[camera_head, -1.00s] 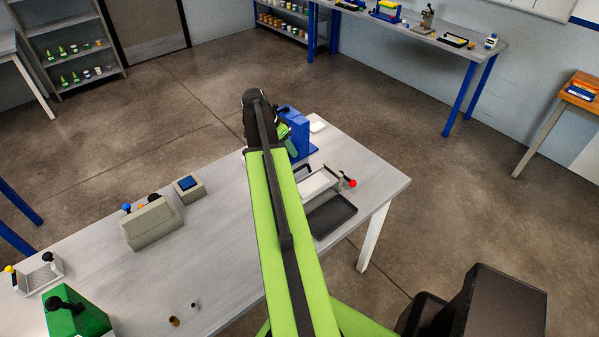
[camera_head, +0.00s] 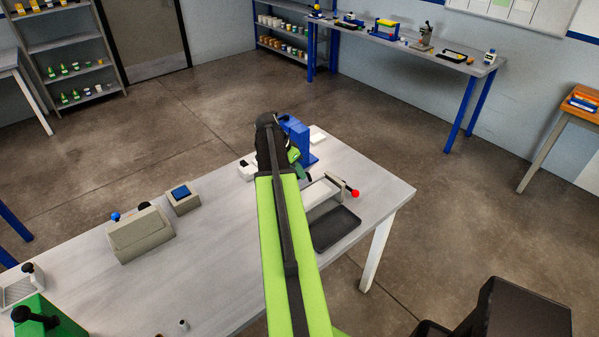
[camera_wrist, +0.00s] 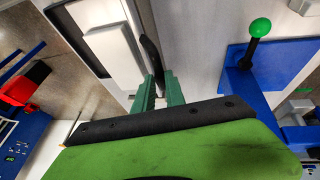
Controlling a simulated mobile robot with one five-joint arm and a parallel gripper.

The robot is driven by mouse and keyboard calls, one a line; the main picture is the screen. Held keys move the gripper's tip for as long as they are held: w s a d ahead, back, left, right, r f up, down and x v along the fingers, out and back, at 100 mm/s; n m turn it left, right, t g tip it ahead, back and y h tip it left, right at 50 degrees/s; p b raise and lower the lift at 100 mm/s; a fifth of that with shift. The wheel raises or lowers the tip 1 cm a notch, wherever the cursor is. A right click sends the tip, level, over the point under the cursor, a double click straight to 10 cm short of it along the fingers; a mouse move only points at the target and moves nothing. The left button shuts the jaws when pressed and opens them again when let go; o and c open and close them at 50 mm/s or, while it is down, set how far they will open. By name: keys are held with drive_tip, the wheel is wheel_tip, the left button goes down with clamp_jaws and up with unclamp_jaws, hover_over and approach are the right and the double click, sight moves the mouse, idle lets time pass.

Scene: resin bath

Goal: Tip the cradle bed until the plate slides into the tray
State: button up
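The cradle (camera_head: 322,196) stands near the right end of the grey table, a light bed with a red knob (camera_head: 355,193) at its right side. The shallow black tray (camera_head: 335,229) lies flat right in front of it. In the wrist view a pale slab (camera_wrist: 114,55), which looks like the plate, lies on a light bed with a dark edge. A curved black handle (camera_wrist: 152,58) runs beside it. My gripper (camera_wrist: 159,88) has its green fingers apart, with the handle's near end at the fingertips. I cannot tell whether they touch.
A blue device (camera_head: 301,140) stands just behind my arm; its green knob (camera_wrist: 260,27) shows in the wrist view. A blue-topped box (camera_head: 182,196), a grey housing (camera_head: 140,235) and a green block (camera_head: 50,318) stand left. The table between them is mostly clear.

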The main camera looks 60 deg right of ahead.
clamp_jaws()
drive_tip(key=shift+a, duration=0.1)
idle(0.9)
